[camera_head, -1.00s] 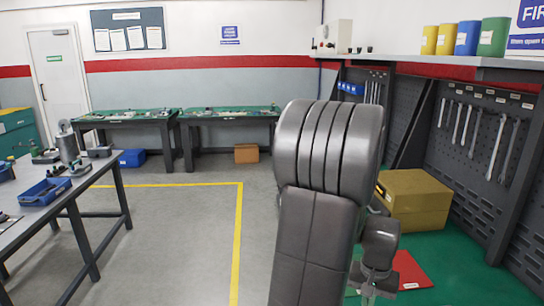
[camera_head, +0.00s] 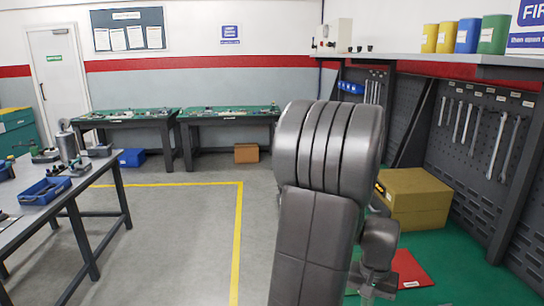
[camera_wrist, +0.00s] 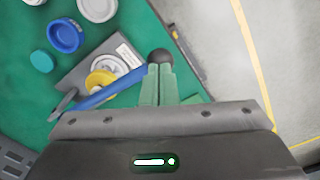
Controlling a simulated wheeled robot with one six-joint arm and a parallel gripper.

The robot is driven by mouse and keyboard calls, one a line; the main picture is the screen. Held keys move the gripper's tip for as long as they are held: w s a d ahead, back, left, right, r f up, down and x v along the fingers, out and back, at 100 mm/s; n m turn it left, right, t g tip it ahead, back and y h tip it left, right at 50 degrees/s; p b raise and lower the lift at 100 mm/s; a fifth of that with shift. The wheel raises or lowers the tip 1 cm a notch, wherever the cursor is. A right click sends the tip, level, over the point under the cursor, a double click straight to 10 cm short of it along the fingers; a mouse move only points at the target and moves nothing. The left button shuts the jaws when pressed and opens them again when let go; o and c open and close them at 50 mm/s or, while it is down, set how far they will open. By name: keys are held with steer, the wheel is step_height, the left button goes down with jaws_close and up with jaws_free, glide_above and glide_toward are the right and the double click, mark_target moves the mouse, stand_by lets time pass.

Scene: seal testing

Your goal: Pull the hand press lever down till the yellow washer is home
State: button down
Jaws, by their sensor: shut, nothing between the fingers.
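In the wrist view, the hand press has a grey plate (camera_wrist: 92,66) with a white label. Its blue lever (camera_wrist: 108,92) slants across the plate and ends in a dark round knob (camera_wrist: 160,57). The yellow washer (camera_wrist: 101,80) shows beside the lever, next to a white round part (camera_wrist: 112,66); I cannot tell how deep it sits. My gripper (camera_wrist: 157,70) has its green fingers shut and empty, with the tips right at the knob; I cannot tell whether they touch. In the head view my arm hides the press and most of the gripper.
A blue ring (camera_wrist: 64,36), a teal disc (camera_wrist: 41,62) and white round parts lie on the green surface near the press. In the head view a yellow box (camera_head: 415,200) and a red sheet (camera_head: 410,270) are at right. Grey floor is clear at left of my arm.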

steer(key=shift+a+f+b, duration=0.1)
steer(key=shift+f+b, duration=0.35)
steer(key=shift+f, duration=0.25)
steer(key=shift+a+f+b, duration=0.1)
steer(key=shift+f+b, duration=0.55)
steer(key=shift+f, duration=0.2)
steer(key=shift+r, duration=0.15)
steer(key=shift+r+p, duration=3.55)
steer(key=shift+r, duration=0.9)
steer(key=shift+f, duration=0.1)
step_height(320, 180, down, 9)
steer(key=b, duration=0.7)
steer(key=shift+r, duration=0.3)
